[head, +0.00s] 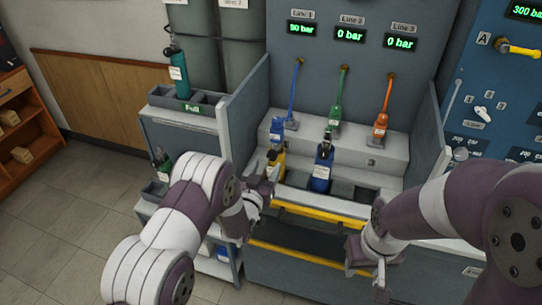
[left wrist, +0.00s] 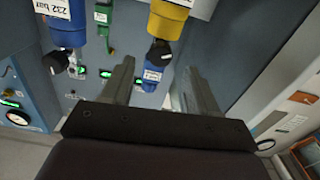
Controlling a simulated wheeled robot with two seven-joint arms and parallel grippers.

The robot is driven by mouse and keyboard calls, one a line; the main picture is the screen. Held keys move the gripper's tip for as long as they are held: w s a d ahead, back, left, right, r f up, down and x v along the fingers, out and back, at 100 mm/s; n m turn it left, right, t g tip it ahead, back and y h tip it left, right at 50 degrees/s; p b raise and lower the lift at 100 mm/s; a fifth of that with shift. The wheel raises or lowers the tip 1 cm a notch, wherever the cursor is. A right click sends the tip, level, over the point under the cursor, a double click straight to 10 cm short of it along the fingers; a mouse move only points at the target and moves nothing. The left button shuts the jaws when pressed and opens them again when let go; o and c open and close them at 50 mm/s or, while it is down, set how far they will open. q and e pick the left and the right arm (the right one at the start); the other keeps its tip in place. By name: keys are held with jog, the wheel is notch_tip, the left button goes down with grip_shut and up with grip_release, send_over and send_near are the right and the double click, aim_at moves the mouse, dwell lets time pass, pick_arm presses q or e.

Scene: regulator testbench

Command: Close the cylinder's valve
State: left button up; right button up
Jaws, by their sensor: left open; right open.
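A yellow cylinder (head: 275,165) stands in the bench's front rack, below the blue line 1 connector (head: 282,130). In the left wrist view, which looks upside down, its yellow body (left wrist: 168,18) carries a black valve knob (left wrist: 158,52), with the blue connector (left wrist: 152,72) beyond. My left gripper (head: 264,188) is at the near side of this cylinder; its two fingers (left wrist: 160,88) are apart, and the knob appears beyond their gap, seemingly untouched. A blue cylinder (head: 322,174) stands to the right, labelled 232 bar in the wrist view. My right gripper (head: 358,256) is open and empty.
Displays read about 90 bar for line 1 (head: 301,29) and 0 bar for lines 2 and 3. Green (head: 336,112) and orange (head: 381,122) hoses hang to the right. A yellow rail (head: 320,216) runs along the rack front. A side panel (head: 243,108) borders the left.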

aim_at(271, 158)
pick_arm(q)
jog(key=x, duration=0.5)
jog(key=shift+w, duration=0.2)
jog(key=c, duration=1.1)
jog(key=shift+o, duration=0.3)
